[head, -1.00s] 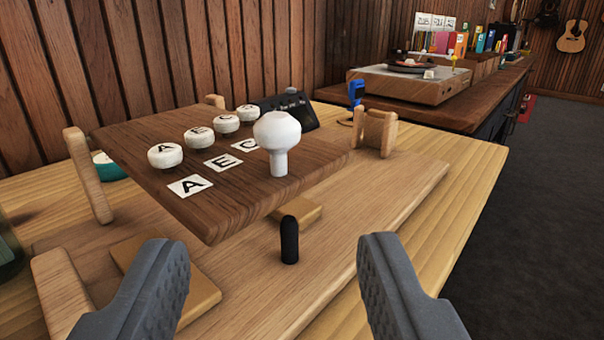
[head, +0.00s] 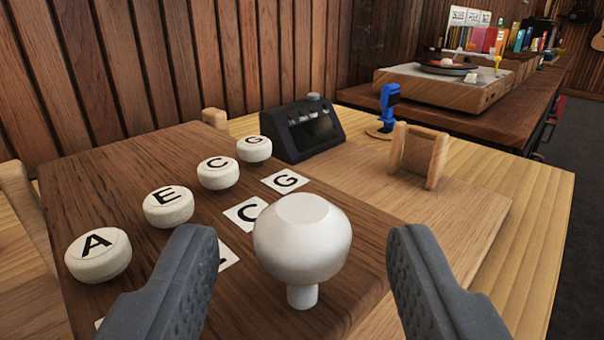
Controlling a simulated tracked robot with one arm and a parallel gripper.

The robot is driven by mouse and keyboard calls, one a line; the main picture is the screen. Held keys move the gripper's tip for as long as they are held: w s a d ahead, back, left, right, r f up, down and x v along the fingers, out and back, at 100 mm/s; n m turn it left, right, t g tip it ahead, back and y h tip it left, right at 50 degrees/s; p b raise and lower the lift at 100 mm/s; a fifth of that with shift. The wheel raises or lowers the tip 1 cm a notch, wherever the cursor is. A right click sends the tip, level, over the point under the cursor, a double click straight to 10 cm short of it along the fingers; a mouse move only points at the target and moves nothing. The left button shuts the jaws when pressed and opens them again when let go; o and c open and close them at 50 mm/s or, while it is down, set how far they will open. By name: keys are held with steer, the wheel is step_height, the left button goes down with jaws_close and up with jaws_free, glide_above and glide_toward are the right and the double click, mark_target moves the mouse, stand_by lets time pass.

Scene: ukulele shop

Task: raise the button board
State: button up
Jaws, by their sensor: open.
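The button board (head: 110,165) is a dark brown wooden plank with a row of round white buttons: A (head: 98,256), E (head: 168,207), C (head: 218,173) and G (head: 254,149). White letter cards lie beside them, such as the G card (head: 286,181). A white knob (head: 302,238) on a short stem stands on the board near its right edge. My gripper (head: 300,285) is open, with one grey finger on each side of the knob. I see a gap on both sides. The left finger hides part of the cards.
A wooden bracket (head: 418,156) stands on the lighter base right of the board. Behind are a black device (head: 303,130) with small knobs and a blue clip-like object (head: 389,97). A record player (head: 443,83) sits on the back counter. Dark floor lies at right.

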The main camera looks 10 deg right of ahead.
steer(key=shift+w+d, duration=0.2)
steer(key=shift+w, duration=1.25)
